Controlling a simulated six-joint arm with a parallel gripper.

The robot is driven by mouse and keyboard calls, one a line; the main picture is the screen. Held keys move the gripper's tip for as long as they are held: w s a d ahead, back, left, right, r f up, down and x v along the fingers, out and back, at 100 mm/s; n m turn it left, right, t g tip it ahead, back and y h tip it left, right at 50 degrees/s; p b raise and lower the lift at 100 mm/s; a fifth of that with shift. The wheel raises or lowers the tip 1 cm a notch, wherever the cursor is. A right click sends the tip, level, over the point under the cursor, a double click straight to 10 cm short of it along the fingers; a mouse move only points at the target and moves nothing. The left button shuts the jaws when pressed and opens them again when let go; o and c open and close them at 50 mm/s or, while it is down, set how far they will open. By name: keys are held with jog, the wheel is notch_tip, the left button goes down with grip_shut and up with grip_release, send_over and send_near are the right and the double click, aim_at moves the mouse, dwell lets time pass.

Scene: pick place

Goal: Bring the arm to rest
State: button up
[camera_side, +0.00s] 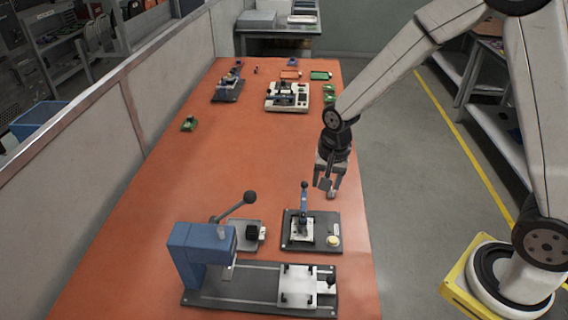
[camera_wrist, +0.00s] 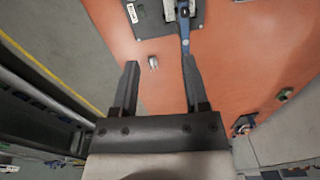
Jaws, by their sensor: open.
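My gripper (camera_side: 329,185) hangs from my arm over the right edge of the orange table (camera_side: 215,170), pointing down. In the wrist view my gripper (camera_wrist: 158,85) has its two fingers spread wide with nothing held between them. A small grey-white part (camera_wrist: 153,62) lies on the table beyond the fingertips in the wrist view. It also shows as a small pale piece (camera_side: 332,195) just below the fingers in the side view. Whether the fingers touch it is hard to tell in the side view; in the wrist view they are apart from it.
A dark fixture with a blue lever (camera_side: 304,205) stands just in front of my gripper. A blue press (camera_side: 195,250) with a long handle is at the front left. A white fixture (camera_side: 287,96) and green boards (camera_side: 321,75) are at the back. The table's middle is clear.

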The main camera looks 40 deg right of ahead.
jog(key=s+d+r+n+t, duration=0.1)
jog(key=s+r+n, duration=0.3)
jog(key=s+n, duration=0.5)
jog(key=shift+s+d+n+t, duration=0.3)
jog(key=shift+s+d+n, duration=0.15)
jog(key=shift+s, duration=0.4)
